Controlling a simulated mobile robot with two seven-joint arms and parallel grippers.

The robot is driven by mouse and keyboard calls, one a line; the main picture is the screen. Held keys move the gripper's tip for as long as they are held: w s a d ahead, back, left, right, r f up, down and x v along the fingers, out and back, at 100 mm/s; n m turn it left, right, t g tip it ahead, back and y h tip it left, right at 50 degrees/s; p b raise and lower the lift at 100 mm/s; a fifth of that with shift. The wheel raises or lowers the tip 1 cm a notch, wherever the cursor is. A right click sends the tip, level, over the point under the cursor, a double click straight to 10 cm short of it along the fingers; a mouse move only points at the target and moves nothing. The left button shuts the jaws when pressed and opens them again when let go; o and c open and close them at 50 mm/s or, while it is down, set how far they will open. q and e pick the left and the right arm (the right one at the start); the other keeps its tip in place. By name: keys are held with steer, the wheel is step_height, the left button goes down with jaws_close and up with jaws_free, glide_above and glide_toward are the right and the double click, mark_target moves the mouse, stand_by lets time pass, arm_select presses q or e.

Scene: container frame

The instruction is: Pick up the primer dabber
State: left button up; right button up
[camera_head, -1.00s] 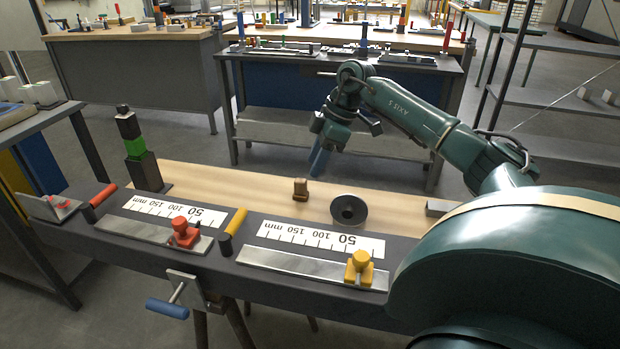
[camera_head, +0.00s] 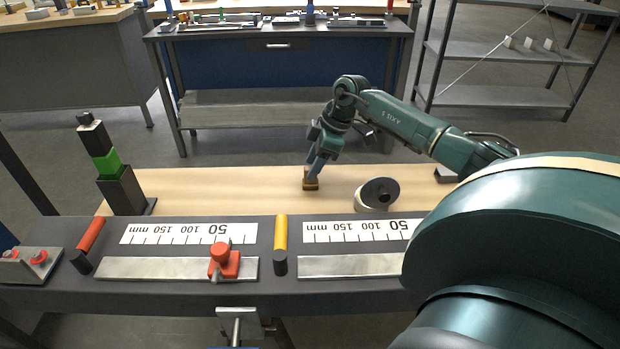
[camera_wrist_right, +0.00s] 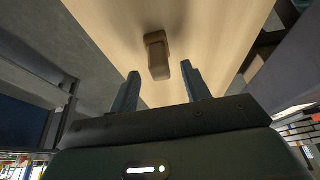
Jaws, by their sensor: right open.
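The primer dabber, as I take it, is a small brown wooden block piece (camera_head: 311,184) on the light wooden strip of the bench. In the head view my right gripper (camera_head: 316,172) is at it from above and partly covers it. In the right wrist view my right gripper (camera_wrist_right: 162,72) has its two dark fingers apart. The dabber (camera_wrist_right: 156,50) lies ahead of the fingertips, roughly between their lines, with nothing held. I cannot tell whether a finger touches it. My left gripper is out of view.
A dark round roll-like disc (camera_head: 378,194) stands just right of the dabber. A black holder with a green block (camera_head: 107,163) stands at the left. Scales, metal bars, a red clamp (camera_head: 224,261) and a yellow-handled tool (camera_head: 281,240) line the front. The wood left of the dabber is clear.

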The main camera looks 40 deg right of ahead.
steer(key=x, duration=0.2)
steer(key=shift+f, duration=0.35)
jaws_close()
steer(key=shift+r, duration=5.05)
